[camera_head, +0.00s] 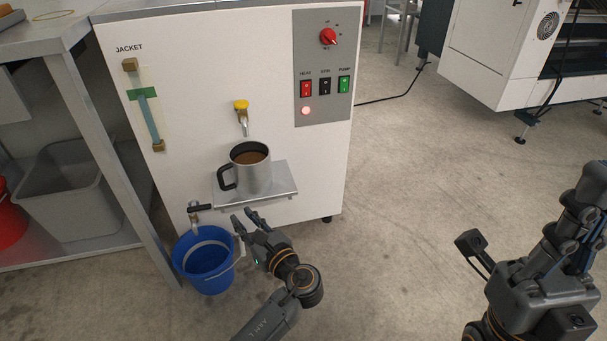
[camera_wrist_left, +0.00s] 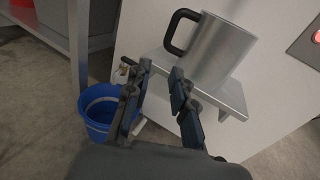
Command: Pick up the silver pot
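The silver pot (camera_head: 254,175) has a black handle on its left side and brown liquid inside. It stands upright on a small metal shelf (camera_head: 284,192) on the front of the white machine, below a tap with a yellow knob (camera_head: 241,106). My left gripper (camera_head: 245,218) is below and in front of the shelf, apart from the pot. In the left wrist view the left gripper (camera_wrist_left: 161,69) is open and empty, with the pot (camera_wrist_left: 217,53) beyond its fingertips to the upper right. The right arm is at the lower right; its fingers do not show.
A blue bucket (camera_head: 204,269) stands on the floor under a lower tap (camera_head: 194,217), just left of my left gripper. A metal table (camera_head: 100,130) with a grey bin (camera_head: 68,200) below it is at the left.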

